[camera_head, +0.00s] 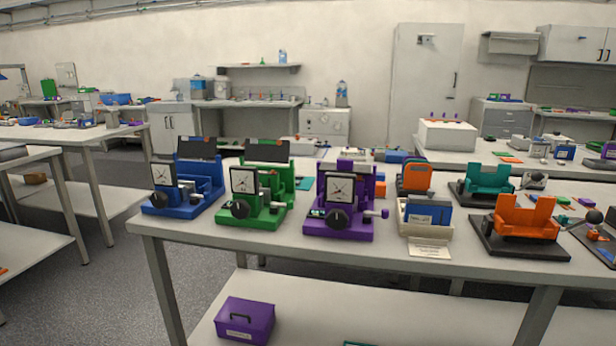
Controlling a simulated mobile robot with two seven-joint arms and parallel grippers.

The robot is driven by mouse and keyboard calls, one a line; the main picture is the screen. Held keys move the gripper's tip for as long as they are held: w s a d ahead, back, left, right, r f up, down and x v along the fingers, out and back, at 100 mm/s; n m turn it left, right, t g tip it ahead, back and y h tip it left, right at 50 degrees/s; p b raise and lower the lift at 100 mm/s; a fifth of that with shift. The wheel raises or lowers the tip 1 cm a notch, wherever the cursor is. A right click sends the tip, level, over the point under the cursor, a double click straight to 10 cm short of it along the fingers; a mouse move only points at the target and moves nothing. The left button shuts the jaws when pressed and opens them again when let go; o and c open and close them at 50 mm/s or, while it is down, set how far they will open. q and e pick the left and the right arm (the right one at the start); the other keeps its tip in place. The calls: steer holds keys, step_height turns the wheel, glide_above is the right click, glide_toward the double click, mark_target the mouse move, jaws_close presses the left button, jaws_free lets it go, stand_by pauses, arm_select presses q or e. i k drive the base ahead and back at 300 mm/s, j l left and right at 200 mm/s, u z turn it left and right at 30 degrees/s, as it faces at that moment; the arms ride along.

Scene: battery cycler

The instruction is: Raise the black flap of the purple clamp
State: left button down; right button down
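The purple clamp (360,226) stands upright on the white table, in the middle of the head view. Neither of my grippers is in view.
A green clamp (262,215) and a blue clamp (186,205) stand to its left, each with a black flap upright. A card holder (425,230) and orange (524,217) and teal (487,180) devices stand right. A purple box (245,320) sits on the lower shelf.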

mark_target(341, 166)
steer(key=i+l, duration=0.25)
steer(key=i, duration=0.15)
steer(key=i+l, duration=0.25)
steer(key=i, duration=0.15)
